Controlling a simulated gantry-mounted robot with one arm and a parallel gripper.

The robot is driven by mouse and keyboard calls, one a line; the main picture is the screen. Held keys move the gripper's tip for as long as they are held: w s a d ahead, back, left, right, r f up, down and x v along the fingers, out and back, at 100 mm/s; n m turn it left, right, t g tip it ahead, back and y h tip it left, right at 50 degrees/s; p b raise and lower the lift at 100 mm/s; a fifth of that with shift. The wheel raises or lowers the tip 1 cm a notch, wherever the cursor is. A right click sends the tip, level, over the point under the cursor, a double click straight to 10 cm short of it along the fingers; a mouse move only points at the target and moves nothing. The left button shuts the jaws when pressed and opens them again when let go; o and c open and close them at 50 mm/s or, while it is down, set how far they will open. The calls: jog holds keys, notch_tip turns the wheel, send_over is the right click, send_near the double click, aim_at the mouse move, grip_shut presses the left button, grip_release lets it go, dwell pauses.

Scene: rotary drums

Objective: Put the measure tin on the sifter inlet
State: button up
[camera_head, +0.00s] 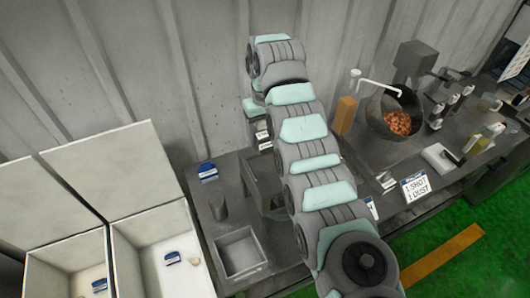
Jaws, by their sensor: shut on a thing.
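My gripper (265,143) hangs at the end of my arm over the back of the bench. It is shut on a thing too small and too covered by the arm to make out. A dark grey box-like unit (261,186) stands just below it, partly behind my arm; it may be the sifter, but its inlet does not show clearly. A small grey cylinder (218,209), like a tin, stands upright on the bench left of that unit, apart from my gripper. I cannot tell whether this or the held thing is the measure tin.
An open square metal tray (240,253) is at the bench front. White bins (160,230) stand at left. Right of my arm are an orange column (346,113), a tilted drum (392,118) with brown pieces and a sign (416,187). A blue label (208,171) stands at the back left.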

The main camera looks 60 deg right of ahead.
notch_tip(320, 180, down, 5)
jog(key=shift+s+a+r+p, duration=0.1)
jog(key=shift+p, duration=0.6)
jog(key=shift+f+p, duration=0.65)
jog(key=shift+f, duration=1.85)
jog(key=shift+f, duration=0.1)
jog(key=o, duration=1.9)
jog(key=shift+f, duration=0.1)
jog(key=shift+o, duration=0.2)
notch_tip(320, 180, up, 12)
jog(key=b, duration=0.4)
